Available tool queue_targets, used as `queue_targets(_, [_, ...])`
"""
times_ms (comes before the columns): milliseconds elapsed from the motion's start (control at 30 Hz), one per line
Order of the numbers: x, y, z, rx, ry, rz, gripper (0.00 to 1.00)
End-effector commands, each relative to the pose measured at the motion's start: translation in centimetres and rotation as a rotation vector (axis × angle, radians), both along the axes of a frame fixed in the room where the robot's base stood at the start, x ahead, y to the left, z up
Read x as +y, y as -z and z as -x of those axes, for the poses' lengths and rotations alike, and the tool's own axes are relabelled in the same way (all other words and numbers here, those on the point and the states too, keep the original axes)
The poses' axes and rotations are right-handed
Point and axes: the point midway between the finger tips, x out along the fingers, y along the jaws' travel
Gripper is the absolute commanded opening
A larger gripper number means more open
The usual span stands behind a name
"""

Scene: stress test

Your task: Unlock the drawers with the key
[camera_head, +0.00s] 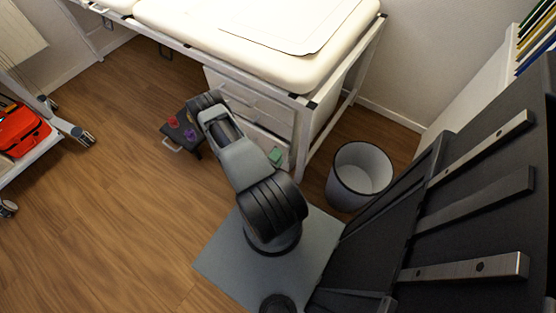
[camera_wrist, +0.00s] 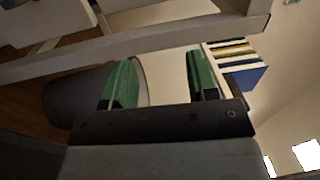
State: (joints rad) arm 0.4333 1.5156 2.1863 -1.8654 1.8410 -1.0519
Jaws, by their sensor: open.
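A green patch low in front of the drawers in the head view looks like a fingertip. I cannot make out a keyhole.
The padded table (camera_head: 250,50) has a white frame; a frame bar (camera_wrist: 140,42) crosses the wrist view. A bin (camera_head: 361,174) stands right of the drawers. A red bag (camera_head: 18,130) sits on a wheeled cart at left. The wood floor at lower left is clear.

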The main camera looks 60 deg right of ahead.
Motion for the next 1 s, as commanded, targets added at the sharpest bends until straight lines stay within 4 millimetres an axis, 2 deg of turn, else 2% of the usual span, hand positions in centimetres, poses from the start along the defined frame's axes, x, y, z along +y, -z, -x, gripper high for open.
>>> queue_targets(300, [1.2,-0.5,0.3,0.000,0.000,-0.001,0.53])
queue_targets(867, [1.2,-0.5,0.3,-0.001,0.000,-0.001,0.53])
queue_targets(1000, [1.0,-1.9,-0.1,-0.037,0.020,0.012,0.53])
